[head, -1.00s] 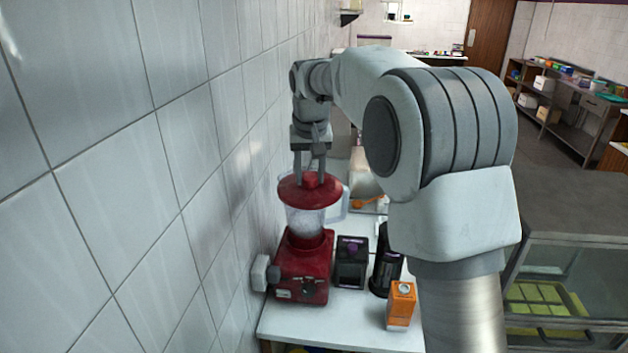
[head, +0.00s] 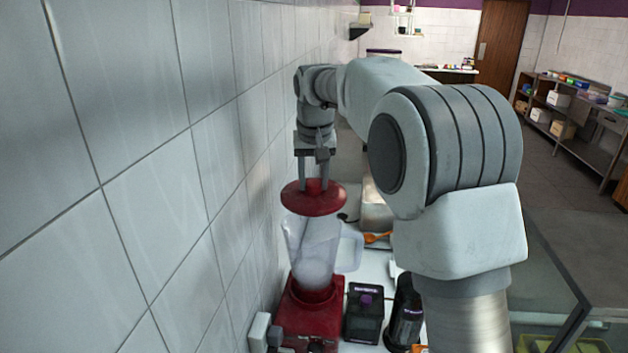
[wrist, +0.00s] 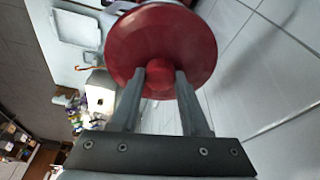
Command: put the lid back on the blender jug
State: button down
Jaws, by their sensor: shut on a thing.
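The red blender lid (head: 313,204) is a round disc with a knob; in the wrist view it (wrist: 165,40) fills the top middle. My gripper (head: 314,182) is shut on the knob, with one finger on each side in the wrist view (wrist: 159,82). The clear blender jug (head: 318,248) stands upright on its red base (head: 308,318), its handle to the right. The lid hangs roughly level above the jug, apart from it, and overlaps the rim in the head view. The lid hides most of the jug in the wrist view.
A tiled wall (head: 150,190) runs close along the left. A black box (head: 364,314) and a dark cylindrical appliance (head: 404,318) stand right of the blender base. A glass-sided case (head: 560,270) is at the lower right.

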aim_at(313, 196)
jog(key=shift+w, duration=0.45)
notch_tip(313, 196, down, 5)
jog(key=b, duration=0.4)
jog(key=shift+r, duration=0.15)
jog(key=shift+f+b, duration=0.45)
jog(key=shift+f, duration=0.35)
jog(key=shift+p, duration=0.3)
jog(key=shift+f, duration=0.15)
dwell(1.6)
grip_release()
dwell(0.4)
